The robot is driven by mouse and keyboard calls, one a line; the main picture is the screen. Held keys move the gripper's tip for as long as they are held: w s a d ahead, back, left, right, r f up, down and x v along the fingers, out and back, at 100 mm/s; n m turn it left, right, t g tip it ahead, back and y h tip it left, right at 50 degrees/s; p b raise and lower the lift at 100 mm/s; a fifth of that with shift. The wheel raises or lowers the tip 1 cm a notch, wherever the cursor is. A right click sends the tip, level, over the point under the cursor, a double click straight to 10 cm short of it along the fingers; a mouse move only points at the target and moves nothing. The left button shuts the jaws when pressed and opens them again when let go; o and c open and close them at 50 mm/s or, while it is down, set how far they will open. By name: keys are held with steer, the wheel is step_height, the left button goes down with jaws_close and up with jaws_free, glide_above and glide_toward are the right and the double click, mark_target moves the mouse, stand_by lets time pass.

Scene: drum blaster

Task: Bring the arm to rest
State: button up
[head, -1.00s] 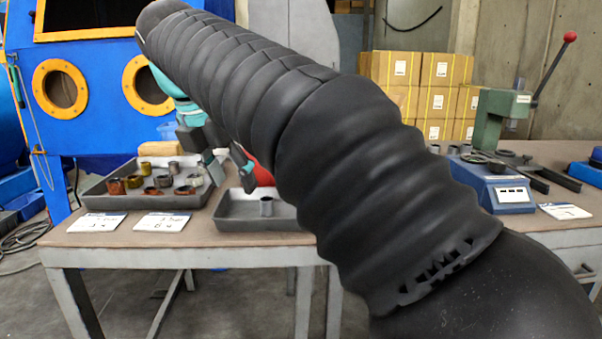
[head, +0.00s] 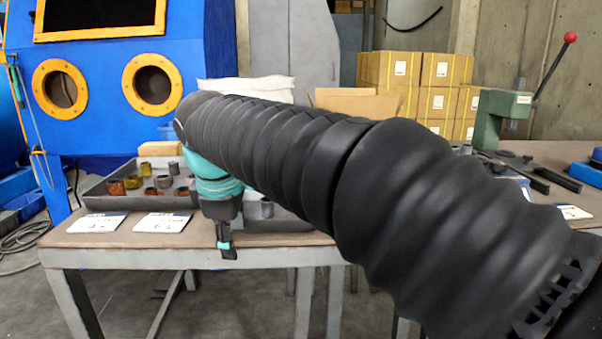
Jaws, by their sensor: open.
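My arm, in a ribbed black sleeve, reaches from the lower right of the head view to the left middle. My gripper (head: 227,246) hangs below the teal wrist at the arm's end, pointing down. It is in front of the table's front edge, beside the grey trays, and seen from the side. It is open, and nothing shows between its fingers. The arm hides part of both trays and the middle of the table.
A grey tray (head: 97,199) with several metal rings stands on the table (head: 120,238) at left. A second grey tray (head: 275,226) holds a grey ring (head: 266,208). Two white cards lie in front. A green press (head: 497,120) stands at right. A blue cabinet (head: 110,80) is behind.

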steer(key=s+d+f+m, duration=0.4)
steer(key=s+d+m, duration=0.1)
steer(key=d, duration=0.4)
steer(key=s+d+f+m+t+p, duration=0.1)
steer(key=s+d+f+m, duration=0.3)
steer(key=d, duration=0.5)
steer(key=s+d+f+m, duration=0.4)
steer(key=s+d+m, duration=0.4)
steer(key=d, duration=0.1)
steer(key=shift+s+d+f+t, duration=0.3)
steer(key=shift+s+f, duration=0.05)
steer(key=shift+s, duration=0.05)
